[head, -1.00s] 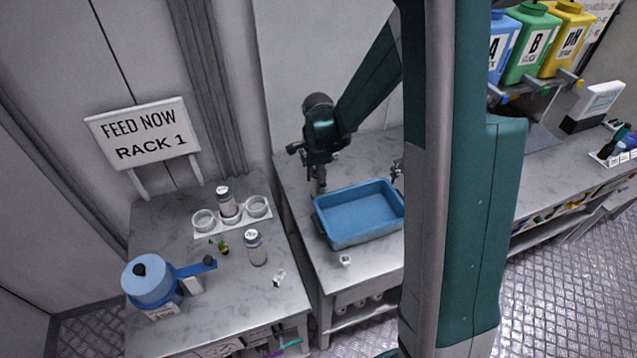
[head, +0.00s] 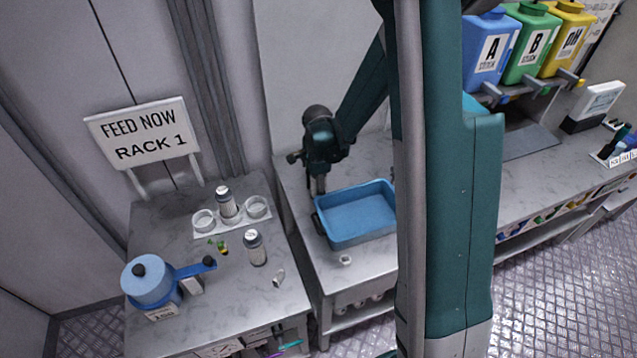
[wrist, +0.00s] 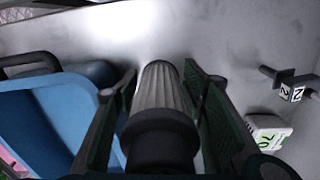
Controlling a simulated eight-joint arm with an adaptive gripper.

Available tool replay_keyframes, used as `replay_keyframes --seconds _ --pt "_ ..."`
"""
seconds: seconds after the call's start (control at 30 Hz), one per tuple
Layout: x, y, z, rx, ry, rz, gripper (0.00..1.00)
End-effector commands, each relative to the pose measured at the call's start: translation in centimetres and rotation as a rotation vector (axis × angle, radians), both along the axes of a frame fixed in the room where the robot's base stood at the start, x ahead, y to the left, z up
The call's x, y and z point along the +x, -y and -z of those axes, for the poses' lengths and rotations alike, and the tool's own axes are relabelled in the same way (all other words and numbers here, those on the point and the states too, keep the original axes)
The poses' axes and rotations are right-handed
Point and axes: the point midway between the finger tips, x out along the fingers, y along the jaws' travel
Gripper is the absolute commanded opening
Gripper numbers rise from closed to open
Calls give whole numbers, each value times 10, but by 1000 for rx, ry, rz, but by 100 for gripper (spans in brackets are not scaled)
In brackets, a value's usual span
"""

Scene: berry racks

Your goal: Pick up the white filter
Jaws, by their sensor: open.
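A pale ribbed cylinder with a black cap, which looks like the white filter (wrist: 162,90), fills the middle of the wrist view. My gripper (wrist: 168,84) has one finger on each side of it, with the jaws open. I cannot tell whether a finger touches it. In the head view my gripper (head: 319,187) points down at the left end of the blue tray (head: 347,240), on the middle bench. The filter's lower end is hard to make out there.
The blue tray's wall (wrist: 75,88) is close on the left of the wrist view. A small white meter (wrist: 268,130) and a black fitting (wrist: 290,84) are on the right. A blue pot (head: 150,285) stands on the left bench. Bottles A, B and pH (head: 529,50) are at the back right.

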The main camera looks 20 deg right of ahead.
Motion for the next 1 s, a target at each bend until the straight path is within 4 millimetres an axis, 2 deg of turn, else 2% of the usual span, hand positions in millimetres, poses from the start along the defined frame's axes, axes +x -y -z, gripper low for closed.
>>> replay_keyframes --seconds 0.07,0.23,0.67,1.0 --pt "0 0 0 0 0 0 41" --pt "0 0 0 0 0 0 20" --pt "0 0 -3 0 0 0 20" --pt "0 0 -30 0 0 0 20"
